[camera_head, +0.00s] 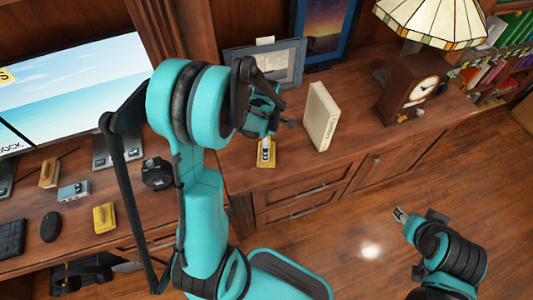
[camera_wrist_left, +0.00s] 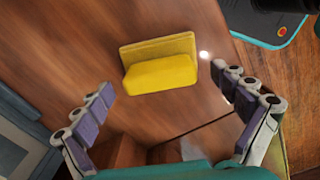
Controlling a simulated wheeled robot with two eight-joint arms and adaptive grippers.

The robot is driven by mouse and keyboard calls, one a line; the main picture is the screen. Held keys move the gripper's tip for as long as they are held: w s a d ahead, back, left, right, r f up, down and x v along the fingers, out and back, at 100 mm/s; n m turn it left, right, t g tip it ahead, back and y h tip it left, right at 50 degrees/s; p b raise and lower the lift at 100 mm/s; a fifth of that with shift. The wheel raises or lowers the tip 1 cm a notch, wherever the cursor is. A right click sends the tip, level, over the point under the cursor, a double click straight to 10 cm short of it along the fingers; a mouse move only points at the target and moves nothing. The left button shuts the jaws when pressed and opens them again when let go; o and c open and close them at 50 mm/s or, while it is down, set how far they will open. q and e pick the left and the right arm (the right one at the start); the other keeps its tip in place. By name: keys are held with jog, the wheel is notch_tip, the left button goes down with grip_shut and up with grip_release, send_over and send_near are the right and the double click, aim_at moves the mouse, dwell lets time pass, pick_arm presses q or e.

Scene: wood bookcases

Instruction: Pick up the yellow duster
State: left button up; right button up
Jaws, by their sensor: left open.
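A yellow duster (camera_wrist_left: 160,64) lies on the wooden cabinet top, near its front edge. In the head view the duster (camera_head: 268,160) is partly hidden by my left gripper (camera_head: 265,147), which points down above it. In the left wrist view the fingers are spread wide and empty. The duster lies beyond and between the fingertips, apart from them. My right gripper (camera_head: 400,214) hangs over the floor at the lower right, away from the duster; its finger gap is too small to tell.
A white book (camera_head: 321,117) stands upright to the right of my left gripper, with a clock (camera_head: 408,90) and a lamp (camera_head: 430,22) beyond. A picture frame (camera_head: 290,62) stands behind. Another yellow item (camera_head: 104,217) lies on the desk at left, near a mouse (camera_head: 50,227).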

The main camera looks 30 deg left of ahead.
pick_arm(q)
notch_tip(320, 180, down, 2)
jog(key=shift+f+b, duration=0.2)
jog(key=shift+b, duration=0.1)
jog(key=shift+r, duration=0.1)
pick_arm(e)
jog(key=shift+f, duration=0.5)
pick_arm(q)
jog(key=c, duration=1.4)
jog(key=shift+r, duration=0.1)
